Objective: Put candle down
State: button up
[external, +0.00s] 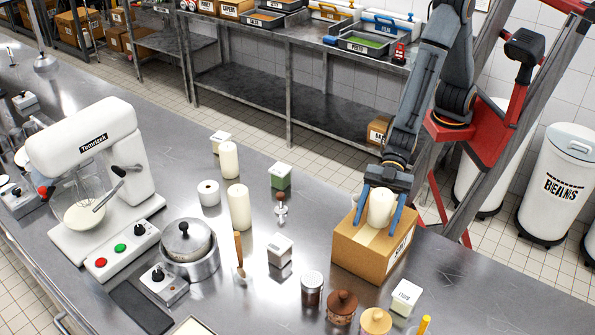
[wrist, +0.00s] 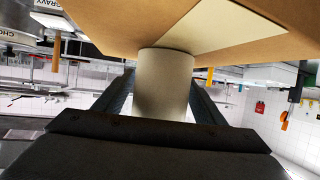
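A short white candle (external: 381,209) stands out against the top of a brown cardboard box (external: 372,243) on the steel counter. My gripper (external: 381,213) has one finger on each side of the candle and appears shut on it. In the wrist view the candle (wrist: 164,85) sits between the two dark fingers (wrist: 164,100), which meet its sides. The box (wrist: 110,22) fills the top of that view, right by the candle's end. I cannot tell whether the candle touches the box.
Small cartons, a dark jar (external: 312,289) and wooden-lidded pots (external: 342,306) stand in front. A mixer (external: 100,170) stands far left. The counter's right end is bare.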

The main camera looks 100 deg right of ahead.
jog(key=shift+r, duration=0.1)
jog(key=shift+r, duration=0.15)
jog(key=b+v, duration=0.1)
jog(key=v, duration=1.1)
jog(key=w+d+f+m+h, duration=0.2)
jog(key=d+f+h, duration=0.1)
jog(key=d, duration=0.5)
jog(key=w+d+f+m+h, duration=0.2)
jog(key=d+f+m+h, duration=0.15)
jog(key=d, duration=0.45)
jog(key=w+d+f+m+h, duration=0.1)
jog(key=w+d+f+h, duration=0.25)
jog(key=d, duration=0.45)
jog(key=s+d+f+m+g, duration=0.2)
jog(key=s+d+g, duration=0.1)
jog(key=s+d, duration=0.3)
jog(key=s+d+f+m+g+h, duration=0.1)
jog(key=s+d+f+m+g, duration=0.2)
jog(key=s+d, duration=0.2)
jog(key=d, duration=0.3)
jog(key=shift+s+h, duration=0.3)
jog(key=shift+s, duration=0.1)
